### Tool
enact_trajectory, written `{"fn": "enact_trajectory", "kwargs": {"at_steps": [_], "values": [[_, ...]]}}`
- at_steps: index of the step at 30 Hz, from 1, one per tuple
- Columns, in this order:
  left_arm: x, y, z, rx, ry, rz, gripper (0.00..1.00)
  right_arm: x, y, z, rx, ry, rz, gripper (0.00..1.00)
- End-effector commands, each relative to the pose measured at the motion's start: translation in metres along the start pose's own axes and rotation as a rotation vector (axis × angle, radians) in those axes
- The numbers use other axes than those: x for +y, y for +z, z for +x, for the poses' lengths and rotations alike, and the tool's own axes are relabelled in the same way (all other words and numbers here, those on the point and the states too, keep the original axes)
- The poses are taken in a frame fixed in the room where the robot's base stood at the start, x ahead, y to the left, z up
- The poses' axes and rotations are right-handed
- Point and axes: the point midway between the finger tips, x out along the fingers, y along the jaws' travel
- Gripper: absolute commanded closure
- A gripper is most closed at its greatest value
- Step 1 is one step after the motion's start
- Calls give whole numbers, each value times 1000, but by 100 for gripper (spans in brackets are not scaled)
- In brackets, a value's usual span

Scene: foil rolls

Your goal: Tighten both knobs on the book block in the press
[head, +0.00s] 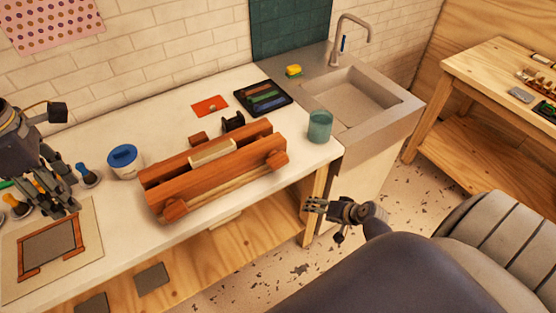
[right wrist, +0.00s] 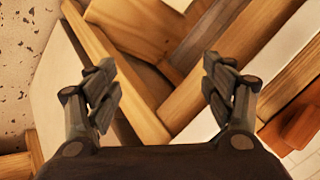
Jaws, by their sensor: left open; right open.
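The reddish wooden press (head: 165,178) lies on the white worktop, with the pale book block (head: 212,153) between its beams. One wooden knob (head: 175,209) is on the front at the left end. The other knob (head: 277,160) is at the right end. My left gripper (head: 58,200) is open over the worktop's left side, left of the press and apart from it. My right gripper (head: 314,205) is open and empty, off the worktop's front right corner, below and right of the right knob. The right wrist view shows its two spread fingers (right wrist: 163,82) with nothing between them.
A tray of tools (head: 263,98) and a red card (head: 209,105) lie behind. A framed board (head: 50,245) lies front left. Wooden bench framing (right wrist: 130,30) fills the right wrist view.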

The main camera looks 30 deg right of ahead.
Motion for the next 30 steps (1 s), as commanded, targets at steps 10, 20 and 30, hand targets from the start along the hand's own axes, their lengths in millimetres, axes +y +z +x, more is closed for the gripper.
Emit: {"fn": "enact_trajectory", "kwargs": {"at_steps": [10,20,30], "values": [[0,0,0,0,0,0,55,-97,-37,-54,294,70,-700,25],[0,0,0,0,0,0,55,-176,-40,-98,488,37,-998,25],[0,0,0,0,0,0,55,-190,-57,-69,504,34,-1014,25]]}}
